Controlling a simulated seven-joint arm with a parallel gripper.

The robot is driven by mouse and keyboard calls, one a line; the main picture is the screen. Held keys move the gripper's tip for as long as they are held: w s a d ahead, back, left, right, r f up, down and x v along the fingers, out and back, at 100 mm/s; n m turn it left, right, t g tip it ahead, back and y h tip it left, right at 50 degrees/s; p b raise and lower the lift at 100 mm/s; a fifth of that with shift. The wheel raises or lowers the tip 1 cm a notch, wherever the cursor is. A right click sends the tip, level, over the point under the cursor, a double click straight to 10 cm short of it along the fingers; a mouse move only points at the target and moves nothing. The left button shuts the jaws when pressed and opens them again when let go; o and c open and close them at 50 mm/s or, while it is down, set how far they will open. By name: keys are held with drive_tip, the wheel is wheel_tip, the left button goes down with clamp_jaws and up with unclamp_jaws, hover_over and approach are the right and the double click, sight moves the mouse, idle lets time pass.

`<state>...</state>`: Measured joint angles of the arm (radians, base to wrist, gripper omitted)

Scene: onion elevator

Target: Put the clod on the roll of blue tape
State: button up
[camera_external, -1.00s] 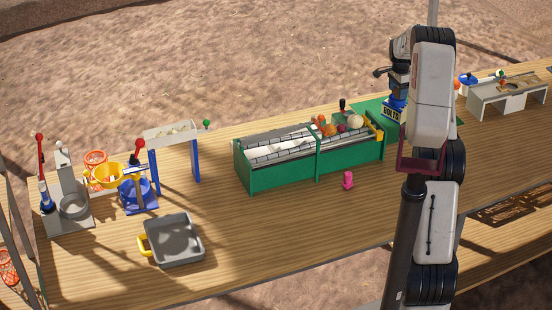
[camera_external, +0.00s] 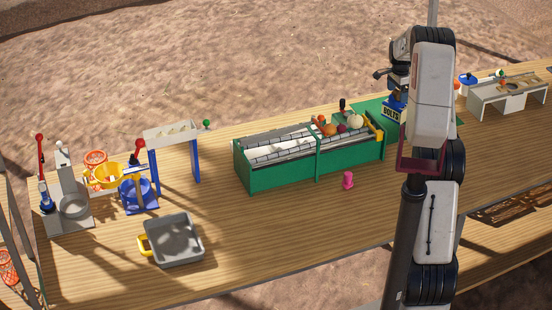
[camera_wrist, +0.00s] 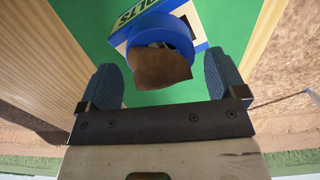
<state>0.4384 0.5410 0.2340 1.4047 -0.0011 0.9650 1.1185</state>
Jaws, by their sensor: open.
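The brown clod (camera_wrist: 155,68) shows in the wrist view between my fingers, with a gap on each side. It overlaps the near part of the roll of blue tape (camera_wrist: 178,30) and covers some of its opening. I cannot tell exactly how the clod touches the roll. The roll is against a box with lettering (camera_wrist: 130,33), which also shows in the outside view (camera_external: 392,112). My gripper (camera_wrist: 162,75) is open, one blue-grey finger on each side of the clod. In the outside view my arm hides most of this spot, and I cannot make out the clod.
A green surface (camera_wrist: 103,20) lies under the box. A green conveyor (camera_external: 280,172) with several vegetables stands to the left. A small pink object (camera_external: 348,181) is in front of it. A grey tray (camera_external: 176,256) stands further left; the wooden table between is clear.

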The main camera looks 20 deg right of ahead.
sight(397, 91)
drive_tip(key=shift+r, duration=0.1)
wheel_tip(397, 91, up, 12)
idle(0.7)
idle(0.7)
drive_tip(key=s+a+r+n, duration=0.3)
drive_tip(key=s+a+r, duration=0.2)
drive_tip(key=s+a, duration=0.4)
drive_tip(key=s+a+r+n+t, duration=0.1)
drive_tip(key=s+a+r+n, duration=0.2)
drive_tip(key=s+a+r, duration=0.45)
drive_tip(key=s+a+r+n, duration=0.3)
drive_tip(key=s+a, duration=0.6)
drive_tip(key=a, duration=0.2)
drive_tip(key=s+a+f+n, duration=0.2)
drive_tip(key=s+a+n, duration=0.1)
drive_tip(key=s, duration=0.8)
drive_tip(key=s+a+f+n+t, duration=0.1)
drive_tip(key=s+a+f+n, duration=0.1)
drive_tip(key=s+a, duration=0.4)
drive_tip(key=s+a+f+n, duration=0.2)
drive_tip(key=s+a, duration=0.3)
drive_tip(key=s, duration=1.2)
drive_tip(key=shift+f+n+t, duration=0.25)
drive_tip(key=shift+n+t, duration=0.05)
drive_tip(key=shift+n, duration=0.5)
